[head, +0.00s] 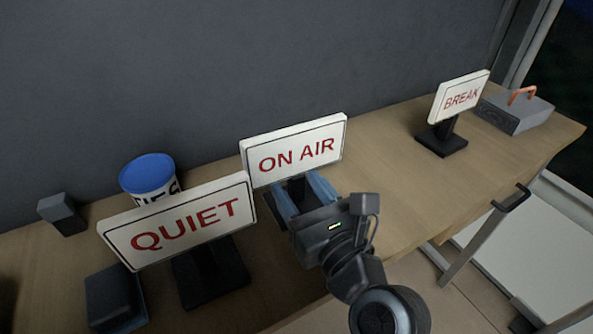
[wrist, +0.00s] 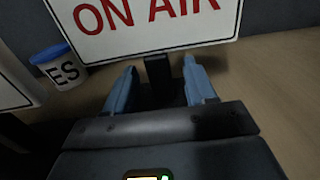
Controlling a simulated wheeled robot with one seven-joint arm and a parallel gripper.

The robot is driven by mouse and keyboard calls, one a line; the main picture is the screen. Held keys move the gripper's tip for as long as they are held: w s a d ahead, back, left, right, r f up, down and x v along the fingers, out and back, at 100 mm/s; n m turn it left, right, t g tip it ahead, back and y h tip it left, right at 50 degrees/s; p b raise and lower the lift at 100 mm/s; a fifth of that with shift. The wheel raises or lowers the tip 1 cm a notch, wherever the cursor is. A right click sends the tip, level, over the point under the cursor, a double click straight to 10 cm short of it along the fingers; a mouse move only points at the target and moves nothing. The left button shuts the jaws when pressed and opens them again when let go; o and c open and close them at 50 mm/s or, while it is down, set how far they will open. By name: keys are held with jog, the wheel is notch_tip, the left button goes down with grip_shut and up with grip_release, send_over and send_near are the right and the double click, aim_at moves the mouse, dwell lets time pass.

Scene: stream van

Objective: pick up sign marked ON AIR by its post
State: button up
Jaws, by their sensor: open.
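The ON AIR sign (head: 296,150) is a white panel with red letters, upright on a dark post and base at the middle of the table. In the wrist view, its panel (wrist: 150,22) fills the top, and its dark post (wrist: 158,72) shows below it. My gripper (head: 304,190) is open just under the panel. In the wrist view, its two blue fingers (wrist: 160,88) stand on either side of the post, with gaps visible. The lower post and base are partly hidden by my gripper.
The QUIET sign (head: 187,222) stands close on the left, with a blue-lidded tub (head: 149,176) behind it. Dark boxes (head: 113,297) sit at the left. The BREAK sign (head: 460,97) and a grey box with an orange handle (head: 515,110) stand at the right. Table between is clear.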

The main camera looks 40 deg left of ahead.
grip_shut()
dwell(0.4)
jog(key=shift+r, duration=0.1)
